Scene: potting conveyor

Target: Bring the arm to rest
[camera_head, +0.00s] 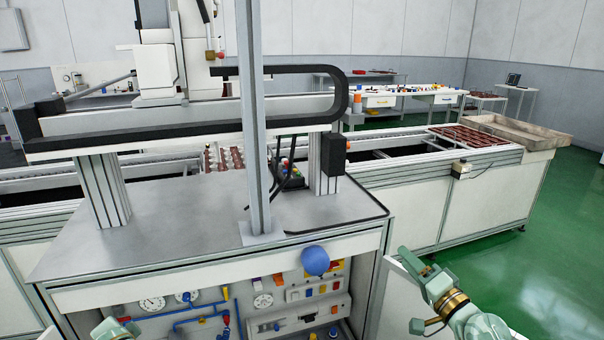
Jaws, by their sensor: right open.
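My right arm comes in at the bottom right, pale green with a brass-coloured band. Its gripper (415,262) points up and to the left, in front of the cabinet's right side. It is open, and I see nothing held in it. A small pale green piece of my left arm shows at the bottom left edge.
A blue ball (315,261) shows at the front edge of the grey worktop (180,215). Below it is an open cabinet with gauges and blue pipes. A conveyor (450,185) with brown trays runs behind. Green floor (550,260) is clear at right.

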